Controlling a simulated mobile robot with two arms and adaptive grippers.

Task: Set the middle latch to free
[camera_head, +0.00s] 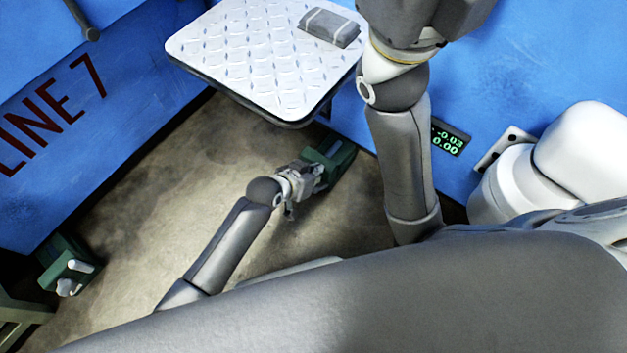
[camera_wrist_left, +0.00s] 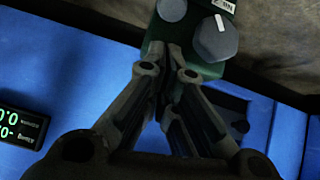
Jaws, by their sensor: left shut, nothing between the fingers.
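A green latch box (camera_head: 330,160) sits low by the blue wall, below the metal plate. In the left wrist view the green box (camera_wrist_left: 208,72) has a grey faceted knob (camera_wrist_left: 214,40) with a white mark and a smaller round grey knob (camera_wrist_left: 172,9). Its label is cut off at the top edge, so I cannot tell whether it is the middle latch. My left gripper (camera_head: 309,177) is at this box, shut and empty, with its fingertips (camera_wrist_left: 172,52) close to the knobs. I cannot tell whether they touch. My right gripper is out of view.
Another green box (camera_head: 65,262) with a pale handle stands at the lower left. A diamond-plate shelf (camera_head: 255,60) with a grey block (camera_head: 329,27) overhangs the floor. A blue panel (camera_head: 60,110) reads LINE 7. A green-digit display (camera_head: 447,138) is at the right.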

